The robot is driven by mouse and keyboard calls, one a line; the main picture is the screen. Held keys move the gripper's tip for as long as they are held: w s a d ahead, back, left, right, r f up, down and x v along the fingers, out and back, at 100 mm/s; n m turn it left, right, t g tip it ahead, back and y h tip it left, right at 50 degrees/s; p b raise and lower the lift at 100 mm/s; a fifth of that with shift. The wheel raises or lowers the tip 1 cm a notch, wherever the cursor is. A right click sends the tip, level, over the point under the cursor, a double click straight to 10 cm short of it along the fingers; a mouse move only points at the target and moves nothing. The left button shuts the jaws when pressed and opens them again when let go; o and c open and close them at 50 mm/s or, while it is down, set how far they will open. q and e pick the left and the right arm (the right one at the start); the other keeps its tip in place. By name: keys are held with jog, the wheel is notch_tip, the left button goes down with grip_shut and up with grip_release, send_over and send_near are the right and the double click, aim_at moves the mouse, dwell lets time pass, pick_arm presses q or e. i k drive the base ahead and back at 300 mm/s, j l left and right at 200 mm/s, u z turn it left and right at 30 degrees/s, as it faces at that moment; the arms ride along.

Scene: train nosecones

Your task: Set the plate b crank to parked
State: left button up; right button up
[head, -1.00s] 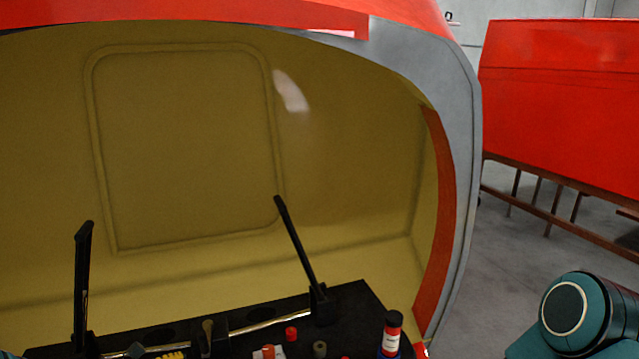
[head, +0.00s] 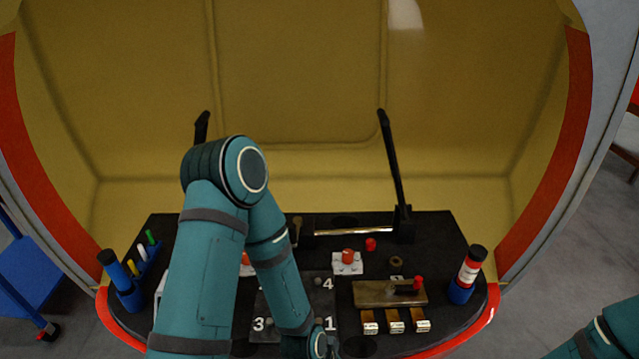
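A brass plate (head: 370,294) lies on the right half of the black desk. A red knob (head: 418,283) stands at its right end, on what looks like a small crank arm. A white plate (head: 347,267) with a red knob (head: 348,255) sits behind it; a similar one is partly hidden by my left arm. No plate letter is readable, so I cannot tell which is plate b. My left arm crosses the desk, its wrist near the front edge; its gripper is out of sight. Only part of my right arm shows at the lower right corner, without its gripper.
The black desk (head: 447,240) has tall black levers, including one at right (head: 393,165). A numbered grey plate (head: 265,328) lies mid-desk. A red-white bottle (head: 470,268) stands at the right end, a blue bottle (head: 115,275) at left. Three brass-and-white blocks (head: 396,321) line the front.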

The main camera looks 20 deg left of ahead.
aim_at(294, 229)
jog(key=u, duration=1.75)
jog(key=i+j+z, duration=0.15)
jog(key=j+z, duration=1.3)
jog(key=i+l, duration=0.05)
jog(key=l, duration=0.05)
